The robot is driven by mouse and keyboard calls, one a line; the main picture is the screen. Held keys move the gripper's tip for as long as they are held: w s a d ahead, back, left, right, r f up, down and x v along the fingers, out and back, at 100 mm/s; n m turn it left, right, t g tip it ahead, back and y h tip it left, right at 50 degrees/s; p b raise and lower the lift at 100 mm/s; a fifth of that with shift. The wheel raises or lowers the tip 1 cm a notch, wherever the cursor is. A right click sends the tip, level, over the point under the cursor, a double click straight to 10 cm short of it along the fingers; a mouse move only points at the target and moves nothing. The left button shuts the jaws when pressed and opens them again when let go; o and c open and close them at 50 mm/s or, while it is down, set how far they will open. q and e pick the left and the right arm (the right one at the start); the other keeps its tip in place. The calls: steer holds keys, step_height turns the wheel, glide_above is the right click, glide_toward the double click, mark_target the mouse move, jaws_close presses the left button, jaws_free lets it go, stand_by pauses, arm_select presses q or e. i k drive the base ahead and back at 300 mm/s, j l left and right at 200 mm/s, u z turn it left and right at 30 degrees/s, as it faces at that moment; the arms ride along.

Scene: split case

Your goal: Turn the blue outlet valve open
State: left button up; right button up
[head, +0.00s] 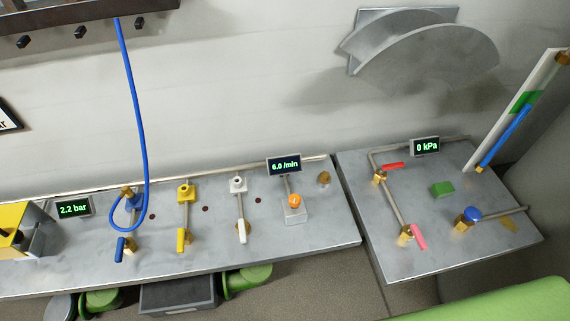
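Two blue-handled valves show in the head view. A valve with a blue lever (119,250) is at the left, near the front edge of the left metal bench (320,240), below a blue fitting (129,194). A blue hose (133,90) hangs down to that fitting and loops beside it. The lever points roughly toward the front edge. A valve with a round blue knob (472,214) sits on the right metal bench (410,268). I cannot tell whether either valve is open. Neither of my grippers is in view.
Yellow (181,240) and white (242,231) lever valves stand right of the blue lever, then an orange knob (295,201). Displays read 2.2 bar (73,208), 6.0 /min (284,165) and 0 kPa (425,147). Red (393,166) and pink (418,237) levers are on the right bench.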

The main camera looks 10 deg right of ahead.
mark_target(122, 241)
steer(key=u, duration=1.3)
